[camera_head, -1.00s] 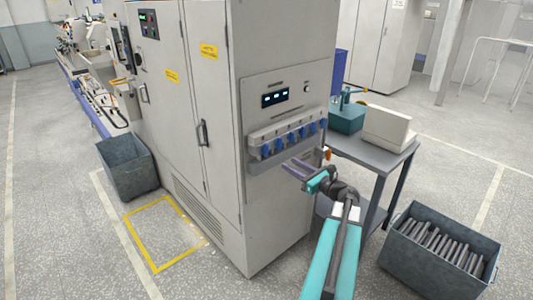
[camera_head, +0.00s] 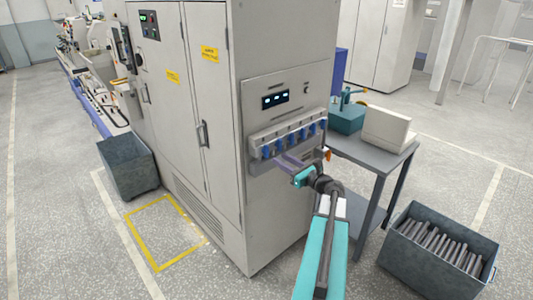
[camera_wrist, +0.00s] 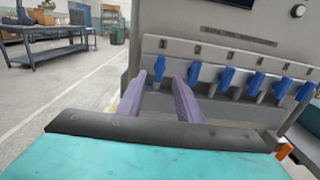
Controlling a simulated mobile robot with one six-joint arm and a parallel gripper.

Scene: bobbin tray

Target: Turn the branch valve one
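A row of several blue valve handles runs along a grey manifold (camera_head: 285,130) on the cabinet's side; small number plates sit above them. The leftmost handle, by its place branch valve one, shows in the head view (camera_head: 266,151) and in the wrist view (camera_wrist: 158,68). My gripper (camera_wrist: 159,82) is open, its two purple fingers pointing at the manifold. In the wrist view the leftmost handle appears between the fingertips, with gaps on both sides; I cannot tell whether the tips reach around it. My gripper also shows in the head view (camera_head: 279,163), just below the row's left part.
A display panel (camera_head: 275,99) is above the manifold. A bin of dark bars (camera_head: 404,254) is on the floor at right. Floor left of the cabinet has a yellow-marked square (camera_head: 150,265).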

